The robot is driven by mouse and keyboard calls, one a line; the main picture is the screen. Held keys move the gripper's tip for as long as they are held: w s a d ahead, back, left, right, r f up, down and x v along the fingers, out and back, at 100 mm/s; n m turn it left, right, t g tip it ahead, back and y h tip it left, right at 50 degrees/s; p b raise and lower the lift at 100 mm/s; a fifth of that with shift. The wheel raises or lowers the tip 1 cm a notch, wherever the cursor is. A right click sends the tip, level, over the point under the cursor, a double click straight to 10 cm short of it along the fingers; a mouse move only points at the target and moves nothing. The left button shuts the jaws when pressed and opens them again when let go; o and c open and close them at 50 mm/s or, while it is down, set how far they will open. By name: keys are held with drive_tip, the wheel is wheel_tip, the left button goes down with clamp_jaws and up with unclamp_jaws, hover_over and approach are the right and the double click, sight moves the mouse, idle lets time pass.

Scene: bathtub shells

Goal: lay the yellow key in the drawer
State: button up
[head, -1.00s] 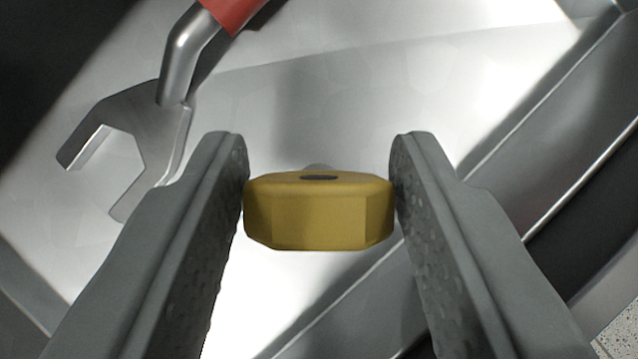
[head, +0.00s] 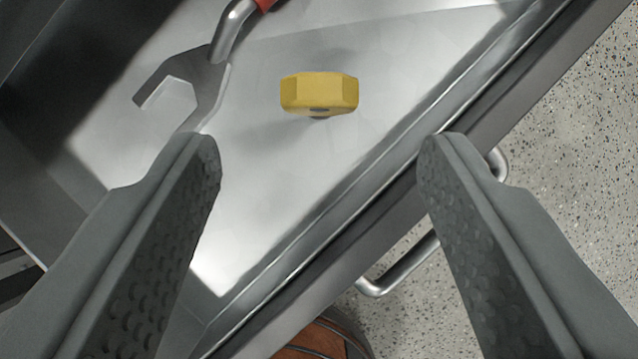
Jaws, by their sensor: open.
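The yellow key (head: 319,93) shows as a short yellow block with a flat faceted head and a small dark hole in its lower face. It is inside the metal drawer (head: 400,165), over the bright floor near the front wall, apart from the wrench. My gripper (head: 318,150) is open and empty. Its two fingers are wide apart, nearer the camera than the key, and neither touches it. The rest of the key, behind its head, is hidden.
A grey open-ended wrench (head: 195,80) with a red handle (head: 264,4) lies in the drawer to the left of the key. A bar handle (head: 400,272) is on the drawer's front. Speckled floor (head: 560,150) is at the right. A round brown wooden thing (head: 305,343) is at the bottom.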

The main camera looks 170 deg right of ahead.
drive_tip(key=shift+v, duration=2.1)
drive_tip(key=s+r+t, duration=0.2)
drive_tip(key=s+r, duration=0.4)
drive_tip(key=r, duration=0.3)
drive_tip(key=s+r+t, duration=0.3)
drive_tip(key=s+r, duration=0.3)
drive_tip(key=r, duration=0.2)
drive_tip(key=s+r+m+t, duration=0.1)
drive_tip(key=s+r+t, duration=0.2)
drive_tip(key=s+r, duration=0.3)
drive_tip(key=s+a+r+t+h, duration=0.1)
drive_tip(key=s+r+t, duration=0.1)
drive_tip(key=s+r, duration=0.5)
drive_tip(key=s, duration=0.6)
drive_tip(key=shift+r+m+t, duration=0.25)
drive_tip(key=shift+m+t, duration=0.15)
drive_tip(key=shift+a, duration=0.1)
drive_tip(key=shift+c, duration=0.5)
